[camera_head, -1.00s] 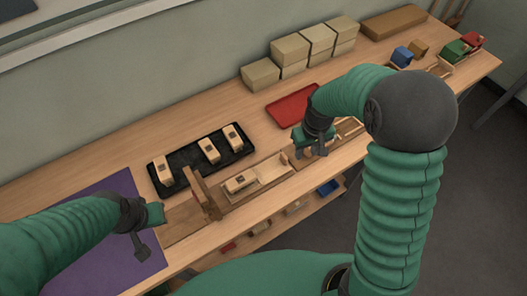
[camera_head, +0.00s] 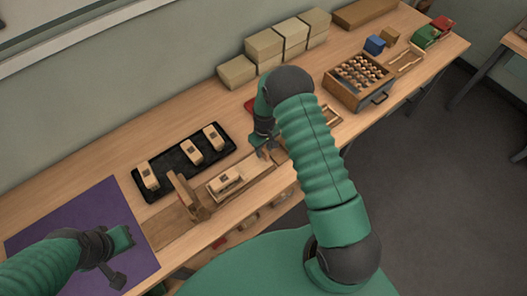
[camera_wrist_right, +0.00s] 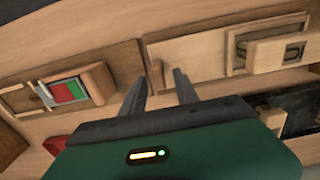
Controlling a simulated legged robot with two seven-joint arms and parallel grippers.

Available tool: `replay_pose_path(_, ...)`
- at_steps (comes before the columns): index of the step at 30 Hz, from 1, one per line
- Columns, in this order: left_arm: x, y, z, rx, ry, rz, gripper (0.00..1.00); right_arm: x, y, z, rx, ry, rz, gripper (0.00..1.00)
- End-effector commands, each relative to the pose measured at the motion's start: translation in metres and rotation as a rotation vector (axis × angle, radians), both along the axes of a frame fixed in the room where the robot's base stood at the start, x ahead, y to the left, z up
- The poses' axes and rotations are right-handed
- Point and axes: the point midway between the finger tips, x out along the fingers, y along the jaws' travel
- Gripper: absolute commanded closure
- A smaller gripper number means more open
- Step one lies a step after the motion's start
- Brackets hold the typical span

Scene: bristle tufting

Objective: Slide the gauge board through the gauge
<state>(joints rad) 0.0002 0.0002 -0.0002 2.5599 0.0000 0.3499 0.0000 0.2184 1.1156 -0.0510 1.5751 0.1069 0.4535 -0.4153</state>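The gauge (camera_head: 187,195) looks like an upright wooden arch across a long wooden bed on the table. A pale gauge board (camera_head: 250,178) lies right of the arch, with a wooden block (camera_head: 226,181) in a frame on it. In the right wrist view, the board (camera_wrist_right: 205,55) lies beyond the fingers, and a small wooden peg (camera_wrist_right: 157,74) stands near its end. My right gripper (camera_head: 264,148) is at the board's right end; its fingers (camera_wrist_right: 160,95) are open, with the peg appearing between them. My left gripper (camera_head: 118,258) hovers over the purple mat, its fingers unclear.
A black tray (camera_head: 170,168) with several wooden blocks lies behind the gauge. A purple mat (camera_head: 60,222) covers the left end. A red tray (camera_head: 250,104) is mostly hidden by my right arm. A box of round knobs (camera_head: 358,82) and stacked cartons (camera_head: 265,45) stand farther right.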

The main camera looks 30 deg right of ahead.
Motion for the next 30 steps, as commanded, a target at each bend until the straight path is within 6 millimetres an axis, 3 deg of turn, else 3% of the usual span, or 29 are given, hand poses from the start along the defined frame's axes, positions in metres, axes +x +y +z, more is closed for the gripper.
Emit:
replay_pose_path(6, 0.0, 0.0, 0.006, 0.0, 0.0, -0.001, 1.0, 0.0, 0.001, -0.029, -0.001, 0.0, 0.0, 0.64)
replay_pose_path(14, 0.0, 0.0, 0.005, 0.0, 0.0, 0.0, 1.0, 0.0, 0.002, -0.032, -0.002, -0.001, 0.001, 0.64)
replay_pose_path(23, 0.0, 0.0, 0.005, 0.0, 0.0, 0.0, 1.0, 0.0, 0.001, -0.032, -0.001, 0.0, 0.0, 0.99)
replay_pose_path(30, 0.0, 0.0, 0.005, 0.0, 0.0, -0.001, 1.0, 0.0, 0.001, -0.033, -0.001, 0.0, 0.0, 1.0)
